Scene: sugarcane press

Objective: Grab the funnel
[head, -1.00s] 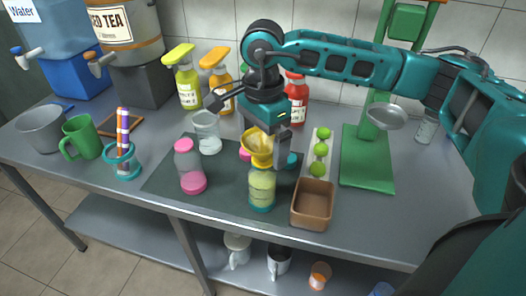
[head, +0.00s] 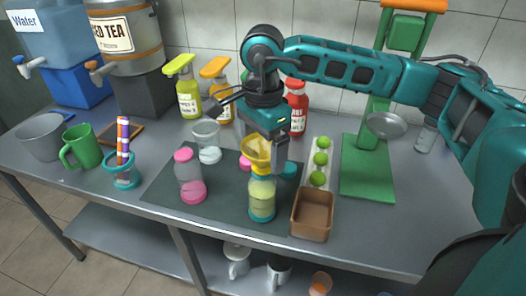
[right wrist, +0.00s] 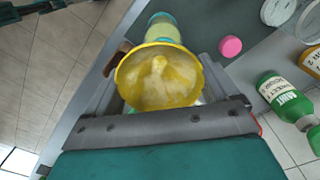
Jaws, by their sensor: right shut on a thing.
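The yellow funnel (head: 256,149) is upright over a jar with pale green contents (head: 262,200) on the dark mat. Whether its spout sits in the jar's mouth I cannot tell. My right gripper (head: 272,158) is shut on the funnel. In the right wrist view the funnel (right wrist: 160,76) shows its round rim and wet-looking inside between the fingers, with the jar (right wrist: 163,28) beyond it. My left gripper is not in view.
A pink-capped jar (head: 190,177) and a clear jar (head: 207,142) stand left of the funnel. A brown box (head: 312,214) is right of the green jar. Limes (head: 320,159) lie on a white tray behind it. A green press (head: 367,175) stands further right.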

